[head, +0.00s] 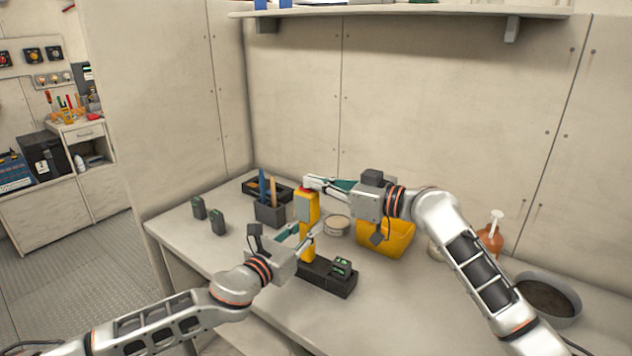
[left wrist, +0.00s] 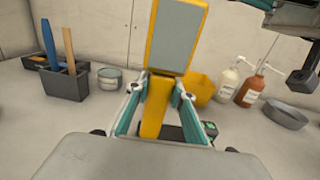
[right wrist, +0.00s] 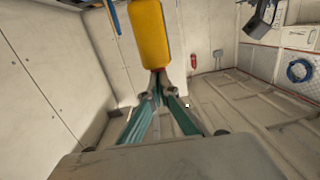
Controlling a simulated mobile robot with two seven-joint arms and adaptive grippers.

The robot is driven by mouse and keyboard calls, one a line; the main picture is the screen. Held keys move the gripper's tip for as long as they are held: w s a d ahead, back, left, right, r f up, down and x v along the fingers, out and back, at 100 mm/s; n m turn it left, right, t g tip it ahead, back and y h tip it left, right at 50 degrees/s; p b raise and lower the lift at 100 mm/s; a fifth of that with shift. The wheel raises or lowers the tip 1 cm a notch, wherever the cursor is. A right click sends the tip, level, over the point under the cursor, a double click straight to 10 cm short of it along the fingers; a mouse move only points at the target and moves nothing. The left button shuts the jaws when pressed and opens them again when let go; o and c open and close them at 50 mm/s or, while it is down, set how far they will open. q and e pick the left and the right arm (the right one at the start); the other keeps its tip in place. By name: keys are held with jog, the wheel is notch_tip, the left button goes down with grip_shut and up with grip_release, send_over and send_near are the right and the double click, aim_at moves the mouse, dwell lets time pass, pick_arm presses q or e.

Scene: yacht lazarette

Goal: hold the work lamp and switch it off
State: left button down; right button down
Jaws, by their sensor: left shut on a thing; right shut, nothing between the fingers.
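The work lamp (head: 308,208) is yellow and stands upright over the bench, with a small red part on its top end. Its flat grey panel shows in the left wrist view (left wrist: 174,32), with no clear glow. My left gripper (head: 306,238) is shut around the lamp's narrower lower part, a finger on each side. My right gripper (head: 309,184) is shut and empty, its fingertips at the red top end. In the right wrist view the lamp (right wrist: 151,36) lies just beyond these fingertips; I cannot tell whether they touch it.
A black charger base (head: 318,276) with a battery is just beside the lamp's foot. A yellow bin (head: 398,240), a round tin (head: 337,225) and a dark tool holder (head: 269,214) stand behind. Two small batteries (head: 217,222) are at left. The bench front is clear.

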aim_at(313, 191)
jog(key=shift+w+a+f+g+h, duration=0.1)
jog(key=shift+g+h, duration=0.2)
jog(key=shift+h, duration=0.1)
jog(key=shift+f, duration=0.15)
jog(key=r, duration=0.4)
jog(key=shift+w+a+r, duration=0.15)
jog(key=shift+a+r, duration=0.05)
jog(key=shift+r, duration=0.2)
jog(key=r+v, duration=0.1)
jog(key=v, duration=0.8)
jog(key=shift+r, duration=0.45)
jog(key=shift+d, duration=0.1)
pick_arm(q)
jog(key=c, duration=1.7)
grip_release()
jog(key=shift+s+a, duration=0.1)
